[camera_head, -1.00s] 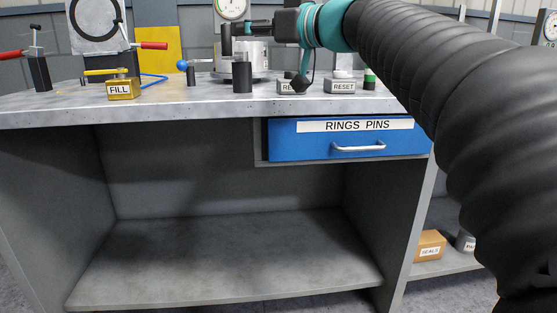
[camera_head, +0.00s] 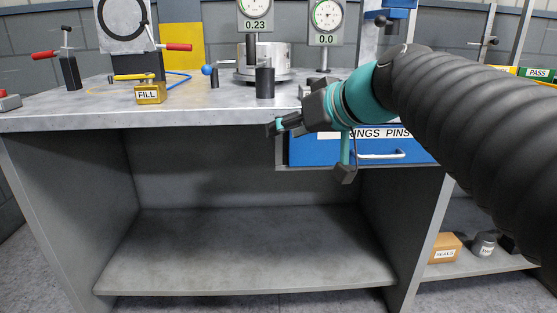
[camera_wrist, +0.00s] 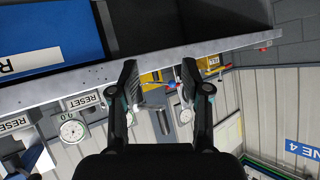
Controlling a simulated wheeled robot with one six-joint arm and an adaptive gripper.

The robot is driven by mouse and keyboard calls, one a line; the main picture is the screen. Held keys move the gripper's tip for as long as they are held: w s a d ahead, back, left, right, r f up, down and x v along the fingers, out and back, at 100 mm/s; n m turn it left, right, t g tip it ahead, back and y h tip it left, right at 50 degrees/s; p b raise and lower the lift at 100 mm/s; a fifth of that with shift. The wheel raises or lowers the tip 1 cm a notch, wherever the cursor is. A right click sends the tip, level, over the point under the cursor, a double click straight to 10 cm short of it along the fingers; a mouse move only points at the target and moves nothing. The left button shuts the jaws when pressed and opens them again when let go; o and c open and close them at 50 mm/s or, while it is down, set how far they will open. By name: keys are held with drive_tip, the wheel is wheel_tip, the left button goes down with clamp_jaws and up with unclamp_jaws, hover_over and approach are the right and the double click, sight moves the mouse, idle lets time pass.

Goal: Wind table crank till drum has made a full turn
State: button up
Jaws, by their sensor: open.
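A silver drum (camera_head: 273,74) stands on a round base on the workbench, partly behind a dark upright cylinder (camera_head: 264,82) and a gauge. To its left is a small black post (camera_head: 214,78) with a blue ball knob (camera_head: 207,70), which looks like the crank; its link to the drum is not clear. My gripper (camera_head: 282,125) is at the bench's front edge, in front of the blue drawer and right of the knob, apart from both drum and knob. In the wrist view its fingers (camera_wrist: 158,75) are spread with nothing held between them.
A yellow FILL block (camera_head: 150,93) and red-handled levers (camera_head: 178,47) stand at the left of the bench. Two dial gauges (camera_head: 326,18) rise by the drum. The blue RINGS PINS drawer (camera_head: 310,152) is shut below my arm. The lower shelf (camera_head: 245,250) is empty.

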drive_tip(key=s+d+f+m+g+h+p, duration=0.1)
drive_tip(key=s+f+h, duration=0.1)
drive_tip(key=s+f, duration=0.3)
drive_tip(key=shift+d+f+p, duration=0.3)
drive_tip(key=shift+d+p, duration=0.1)
drive_tip(key=shift+c, duration=0.2)
